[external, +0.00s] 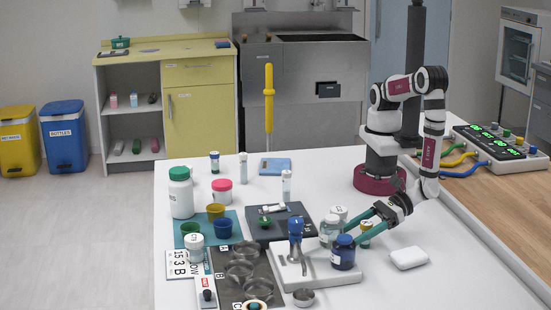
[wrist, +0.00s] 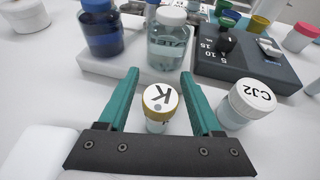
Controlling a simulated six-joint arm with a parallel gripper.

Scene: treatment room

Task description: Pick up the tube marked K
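The tube marked K (wrist: 160,101) stands upright in the wrist view, with a yellow-rimmed white cap bearing a black K. My gripper (wrist: 160,75) is open, its two teal fingers on either side of the tube. A gap shows between each finger and the cap, so nothing is held. In the external view my gripper (external: 361,229) reaches low over the table from the right. The tube (external: 366,227) shows there only in part, behind a finger.
A jar marked CJ2 (wrist: 250,103) stands close to the right finger. A dark blue bottle (wrist: 102,32) and a clear bottle (wrist: 168,42) stand just beyond the fingertips. A white rounded block (external: 409,258) lies on the table, with clear tabletop in front of it.

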